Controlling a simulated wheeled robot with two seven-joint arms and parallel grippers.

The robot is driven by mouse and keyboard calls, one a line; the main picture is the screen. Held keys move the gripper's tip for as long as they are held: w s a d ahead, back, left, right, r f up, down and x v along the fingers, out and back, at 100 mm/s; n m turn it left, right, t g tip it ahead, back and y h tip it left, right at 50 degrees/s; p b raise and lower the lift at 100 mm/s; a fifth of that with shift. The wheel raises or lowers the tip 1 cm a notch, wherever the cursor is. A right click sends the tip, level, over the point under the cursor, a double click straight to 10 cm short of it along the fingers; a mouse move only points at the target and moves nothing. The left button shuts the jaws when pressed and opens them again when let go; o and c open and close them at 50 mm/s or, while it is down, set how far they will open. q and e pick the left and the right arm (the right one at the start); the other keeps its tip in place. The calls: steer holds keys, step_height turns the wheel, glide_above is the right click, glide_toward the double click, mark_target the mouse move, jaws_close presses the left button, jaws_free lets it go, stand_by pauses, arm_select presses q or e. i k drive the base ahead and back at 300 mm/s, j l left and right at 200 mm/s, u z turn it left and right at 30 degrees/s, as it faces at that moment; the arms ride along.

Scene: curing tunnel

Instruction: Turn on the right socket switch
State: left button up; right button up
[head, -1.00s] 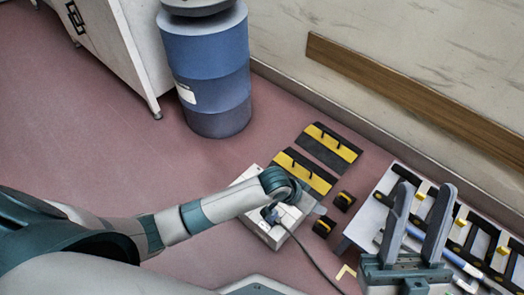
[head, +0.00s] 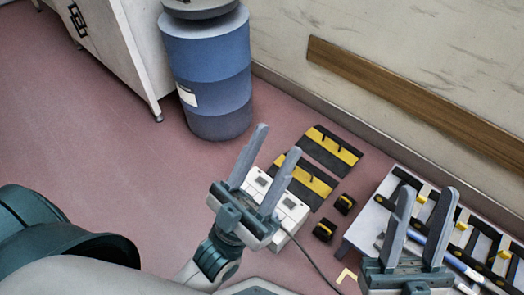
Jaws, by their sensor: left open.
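The white socket box (head: 296,213) lies on the floor in the middle of the head view, with a dark cable (head: 316,265) running from its lower right side. Two dark square patches show on its top, one farther left and one farther right; I cannot tell the position of either switch. My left gripper (head: 277,139) is open and empty, with its fingers spread in front of the box, hiding part of it. I cannot tell whether it touches the box. My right gripper (head: 426,191) is open, fingers apart, at the lower right in front of the rack.
A blue drum (head: 207,75) stands behind the box, beside a white cabinet (head: 110,50). Black-and-yellow plates (head: 330,150) and two small black-and-yellow blocks (head: 324,231) lie right of the box. A grey table (head: 372,212) with a black rack stands at the right. Floor at the left is clear.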

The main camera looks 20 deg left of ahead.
mark_target(287, 201)
steer(key=u, duration=0.75)
steer(key=k+l+u, duration=0.1)
steer(key=k, duration=0.4)
steer(key=l, duration=0.1)
